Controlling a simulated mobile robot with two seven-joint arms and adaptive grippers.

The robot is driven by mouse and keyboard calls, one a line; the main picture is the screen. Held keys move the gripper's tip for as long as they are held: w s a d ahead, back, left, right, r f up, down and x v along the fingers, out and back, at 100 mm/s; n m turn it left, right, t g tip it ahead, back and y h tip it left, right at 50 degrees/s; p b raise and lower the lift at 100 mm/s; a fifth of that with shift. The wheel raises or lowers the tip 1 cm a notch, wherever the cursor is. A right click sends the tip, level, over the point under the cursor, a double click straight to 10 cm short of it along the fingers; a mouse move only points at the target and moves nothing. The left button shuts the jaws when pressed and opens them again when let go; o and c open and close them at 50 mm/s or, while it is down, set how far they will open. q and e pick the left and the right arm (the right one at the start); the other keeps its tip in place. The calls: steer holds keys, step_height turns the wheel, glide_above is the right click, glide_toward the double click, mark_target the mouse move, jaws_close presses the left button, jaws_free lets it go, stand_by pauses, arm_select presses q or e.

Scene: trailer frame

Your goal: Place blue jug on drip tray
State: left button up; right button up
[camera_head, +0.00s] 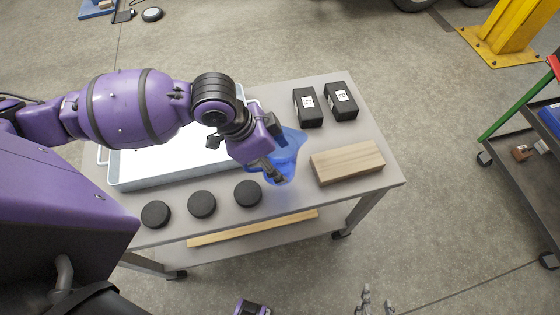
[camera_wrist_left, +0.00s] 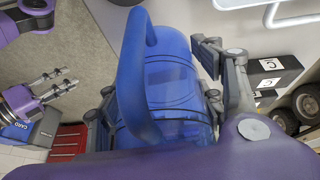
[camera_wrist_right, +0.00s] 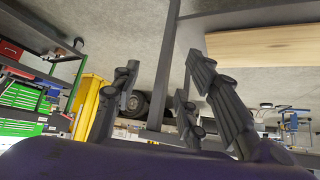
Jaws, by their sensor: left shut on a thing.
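The translucent blue jug (camera_head: 290,158) is by the middle of the table, just right of the drip tray. My left gripper (camera_head: 276,160) is shut on it; in the left wrist view the jug (camera_wrist_left: 172,85) sits between the fingers, its handle toward the camera. I cannot tell whether its base touches the table. The drip tray (camera_head: 122,183), white with a pale blue rim, lies on the table's left part, partly hidden by my left arm. My right gripper (camera_head: 376,302) is at the bottom edge, away from the table; its fingers (camera_wrist_right: 165,95) are apart and empty.
Several black round pucks (camera_head: 202,204) line the table's (camera_head: 330,205) front, before the tray. A wooden block (camera_head: 347,163) lies right of the jug, with two labelled black boxes (camera_head: 308,107) behind. A dark cart (camera_head: 520,170) stands at the far right.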

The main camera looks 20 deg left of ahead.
arm_select(q)
steer(key=shift+w+d+f, duration=0.15)
steer(key=shift+w+f, duration=0.6)
steer(key=shift+f, duration=0.25)
steer(key=f, duration=0.3)
steer(key=shift+w+f+b, duration=0.3)
steer(key=shift+w+f, duration=0.05)
steer(key=shift+f, duration=0.05)
steer(key=shift+r, duration=0.1)
arm_select(e)
steer(key=shift+s+d+f, duration=0.15)
steer(key=shift+s+f, duration=0.6)
steer(key=shift+s, duration=0.25)
steer(key=shift+w, duration=0.1)
arm_select(q)
steer(key=o, duration=1.2)
arm_select(e)
steer(key=shift+w+r, duration=0.15)
steer(key=shift+w, duration=0.25)
steer(key=shift+s, duration=0.1)
